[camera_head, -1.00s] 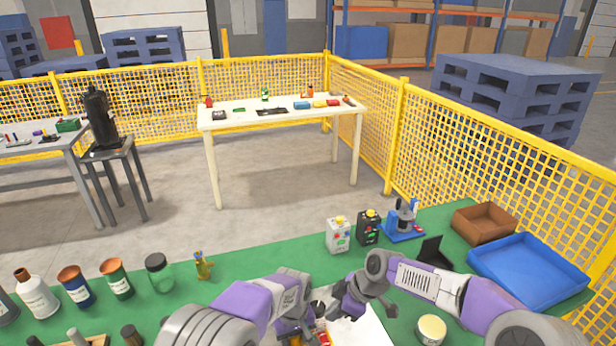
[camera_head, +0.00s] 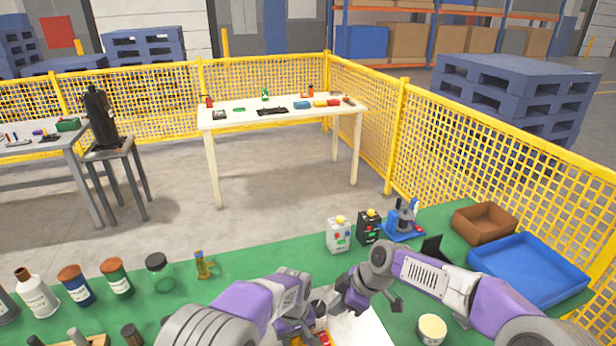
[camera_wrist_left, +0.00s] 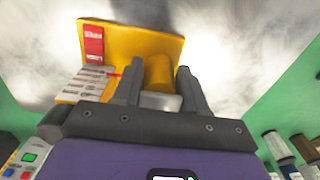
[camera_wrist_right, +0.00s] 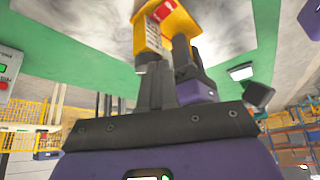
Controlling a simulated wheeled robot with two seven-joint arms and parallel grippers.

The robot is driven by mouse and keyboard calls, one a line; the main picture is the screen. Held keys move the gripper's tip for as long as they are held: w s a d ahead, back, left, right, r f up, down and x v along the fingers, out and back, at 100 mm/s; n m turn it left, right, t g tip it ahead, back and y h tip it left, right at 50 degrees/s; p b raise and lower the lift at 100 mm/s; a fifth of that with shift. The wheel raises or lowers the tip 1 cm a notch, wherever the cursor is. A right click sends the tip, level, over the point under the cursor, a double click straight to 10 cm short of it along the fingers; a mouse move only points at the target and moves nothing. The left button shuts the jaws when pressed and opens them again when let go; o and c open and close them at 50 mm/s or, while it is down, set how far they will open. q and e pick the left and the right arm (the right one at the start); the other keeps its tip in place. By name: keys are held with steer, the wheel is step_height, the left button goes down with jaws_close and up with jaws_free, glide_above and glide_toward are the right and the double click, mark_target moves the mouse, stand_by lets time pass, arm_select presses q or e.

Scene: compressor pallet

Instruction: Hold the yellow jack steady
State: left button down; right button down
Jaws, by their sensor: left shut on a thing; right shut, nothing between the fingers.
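The yellow jack has a red label and pale printed plates. In the left wrist view, the jack (camera_wrist_left: 150,40) stands beyond my left gripper (camera_wrist_left: 158,78), whose fingers are shut on its yellow rounded part. In the right wrist view, the jack (camera_wrist_right: 148,38) is just beyond the fingertips of my right gripper (camera_wrist_right: 158,70), which is shut and empty. I cannot tell whether those tips touch it. In the head view, my arms mostly hide the jack (camera_head: 322,337); only small yellow and red bits show at the bottom edge.
The green table holds two button boxes (camera_head: 339,235) (camera_head: 369,227), a blue tray (camera_head: 528,268), a brown bin (camera_head: 484,222) and a round tin (camera_head: 431,330). Several bottles and jars (camera_head: 75,285) stand at the left. A yellow mesh fence (camera_head: 500,150) runs behind.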

arm_select(q)
steer(key=shift+s+f, duration=0.15)
steer(key=shift+f, duration=0.05)
arm_select(e)
step_height(320, 180, up, 3)
steer(key=shift+r, duration=0.15)
arm_select(q)
steer(key=c, duration=0.6)
jaws_free()
steer(key=shift+c, duration=0.2)
steer(key=shift+o, duration=0.5)
steer(key=shift+r, duration=0.1)
steer(key=shift+w+r, duration=0.1)
steer(key=shift+w, duration=0.1)
